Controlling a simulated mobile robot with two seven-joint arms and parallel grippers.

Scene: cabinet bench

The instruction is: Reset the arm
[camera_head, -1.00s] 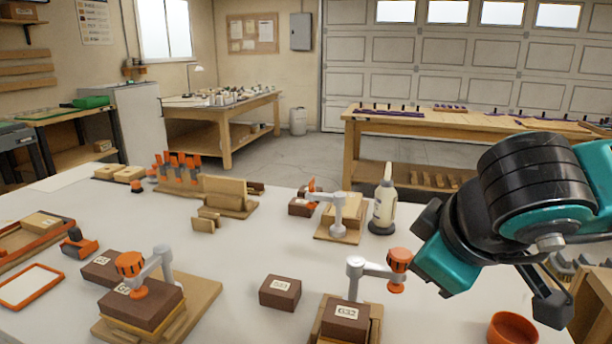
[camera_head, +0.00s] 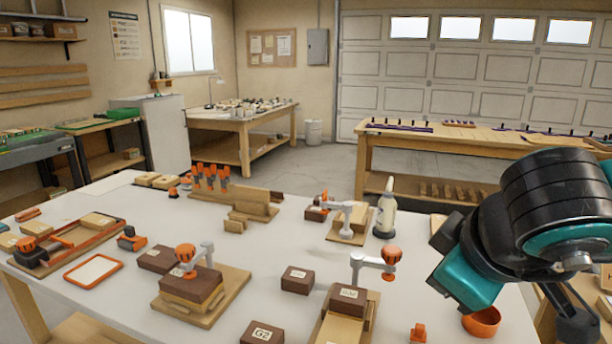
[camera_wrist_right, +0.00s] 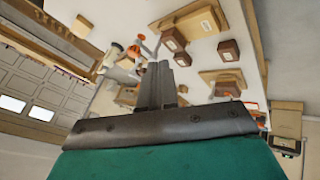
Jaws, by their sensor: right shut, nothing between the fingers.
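My right arm (camera_head: 555,215), black and teal, comes in from the right in the head view, raised over the right end of the white bench (camera_head: 110,205). Its fingertips cannot be made out clearly there. In the right wrist view my right gripper (camera_wrist_right: 155,80) has its dark fingers together, with nothing held between them. The bench and its blocks appear tilted beyond the fingers. My left gripper is not in view.
Clamp fixtures with brown blocks (camera_head: 192,284) and (camera_head: 347,297) stand on the bench. A loose brown block (camera_head: 297,280), a white bottle (camera_head: 386,210) and an orange bowl (camera_head: 482,321) are nearby. The bowl is close to my right arm.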

